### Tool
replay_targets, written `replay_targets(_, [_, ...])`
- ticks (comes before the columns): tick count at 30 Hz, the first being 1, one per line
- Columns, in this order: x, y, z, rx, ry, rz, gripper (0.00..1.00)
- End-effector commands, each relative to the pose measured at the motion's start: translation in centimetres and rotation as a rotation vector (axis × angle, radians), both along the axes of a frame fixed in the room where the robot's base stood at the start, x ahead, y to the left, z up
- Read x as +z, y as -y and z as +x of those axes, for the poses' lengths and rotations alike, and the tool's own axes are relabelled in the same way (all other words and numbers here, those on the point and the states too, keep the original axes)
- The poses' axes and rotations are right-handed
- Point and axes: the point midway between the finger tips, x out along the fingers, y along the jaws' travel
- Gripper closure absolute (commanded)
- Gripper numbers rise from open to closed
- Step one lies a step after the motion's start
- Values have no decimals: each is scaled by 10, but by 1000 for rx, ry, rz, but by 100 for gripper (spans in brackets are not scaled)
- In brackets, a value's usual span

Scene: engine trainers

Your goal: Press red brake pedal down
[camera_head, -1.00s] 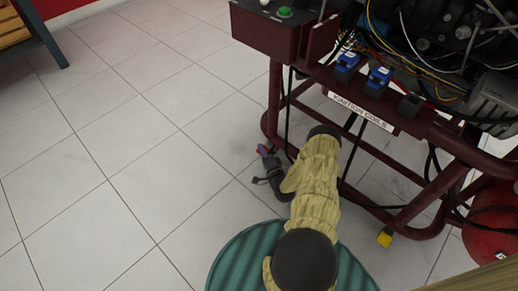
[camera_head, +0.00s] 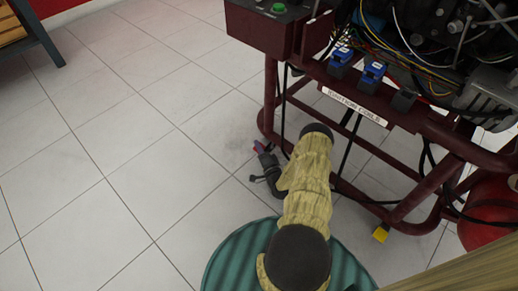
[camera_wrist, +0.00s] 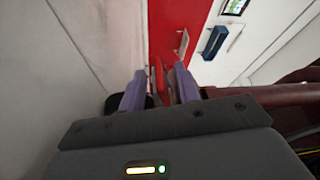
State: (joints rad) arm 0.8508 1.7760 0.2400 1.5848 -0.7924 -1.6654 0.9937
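My gripper (camera_head: 260,149) is low over the floor beside the dark red engine stand, at its left end. In the wrist view my gripper (camera_wrist: 160,70) shows two purple fingers standing apart. A yellow pedal-like block (camera_head: 381,233) sits low on the stand, to the right.
The engine stand (camera_head: 430,200) has tube rails, cables and blue ignition coils (camera_head: 372,70) above. A red round tank (camera_head: 485,215) is at the right. Tiled floor (camera_head: 110,150) lies clear to the left. A red wall panel (camera_wrist: 180,25) is ahead in the wrist view.

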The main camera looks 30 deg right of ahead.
Motion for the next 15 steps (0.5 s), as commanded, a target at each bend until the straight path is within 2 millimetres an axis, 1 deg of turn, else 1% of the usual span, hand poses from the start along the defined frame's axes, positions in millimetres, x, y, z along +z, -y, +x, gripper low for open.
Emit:
replay_targets(5, [0,-2,-8,1,-3,1,67])
replay_targets(8, [0,-4,-21,2,-2,3,67])
replay_targets(15, [-5,-8,-60,-1,-3,2,67])
